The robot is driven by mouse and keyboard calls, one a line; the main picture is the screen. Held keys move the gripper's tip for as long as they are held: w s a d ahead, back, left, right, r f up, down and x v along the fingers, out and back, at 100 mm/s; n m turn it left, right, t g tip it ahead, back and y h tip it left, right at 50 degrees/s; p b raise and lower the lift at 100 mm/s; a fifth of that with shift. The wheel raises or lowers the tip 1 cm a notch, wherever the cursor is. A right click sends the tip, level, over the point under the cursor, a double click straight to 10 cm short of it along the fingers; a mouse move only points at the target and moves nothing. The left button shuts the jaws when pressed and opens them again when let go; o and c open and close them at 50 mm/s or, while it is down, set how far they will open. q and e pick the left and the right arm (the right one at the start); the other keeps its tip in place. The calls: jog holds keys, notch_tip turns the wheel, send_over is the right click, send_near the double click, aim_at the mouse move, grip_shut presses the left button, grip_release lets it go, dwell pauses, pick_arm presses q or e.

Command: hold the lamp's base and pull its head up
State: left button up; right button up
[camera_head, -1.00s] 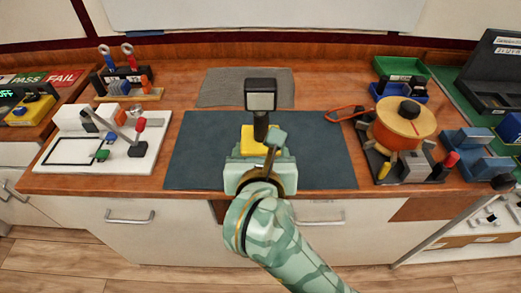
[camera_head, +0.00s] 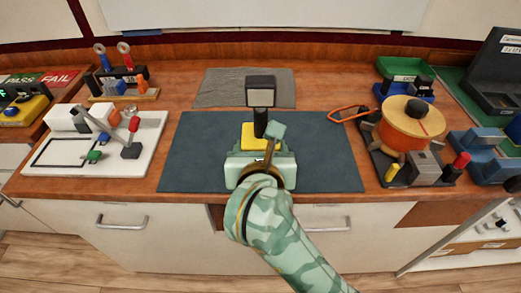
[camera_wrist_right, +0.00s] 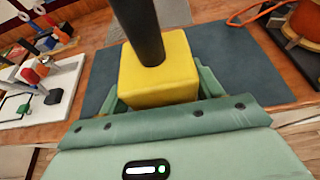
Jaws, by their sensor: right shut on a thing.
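The lamp stands upright on the dark mat (camera_head: 200,150). It has a yellow block base (camera_head: 248,133), a black post (camera_head: 261,120) and a black head with a pale panel (camera_head: 261,96). My right gripper (camera_head: 257,150) is at the front of the base. In the right wrist view the yellow base (camera_wrist_right: 158,75) sits between the green fingers of my right gripper (camera_wrist_right: 158,92), which is shut on it. The black post (camera_wrist_right: 138,28) rises out of the top of that view, so the head is hidden there. My left gripper is not in view.
A white board with levers (camera_head: 95,145) lies to the left. An orange drum (camera_head: 410,125) on a dark stand and an orange cable loop (camera_head: 348,113) are to the right. A grey mat (camera_head: 225,85) lies behind the lamp. The dark mat's sides are clear.

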jog(key=shift+w+f+b, duration=2.3)
jog(key=shift+w+b, duration=0.15)
jog(key=shift+b, duration=0.05)
pick_arm(q)
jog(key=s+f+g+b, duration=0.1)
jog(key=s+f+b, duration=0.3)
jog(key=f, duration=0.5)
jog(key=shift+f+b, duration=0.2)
jog(key=shift+b, duration=0.3)
pick_arm(e)
jog(key=shift+w+f, duration=2.2)
jog(key=shift+w, duration=0.3)
jog(key=shift+f, duration=0.25)
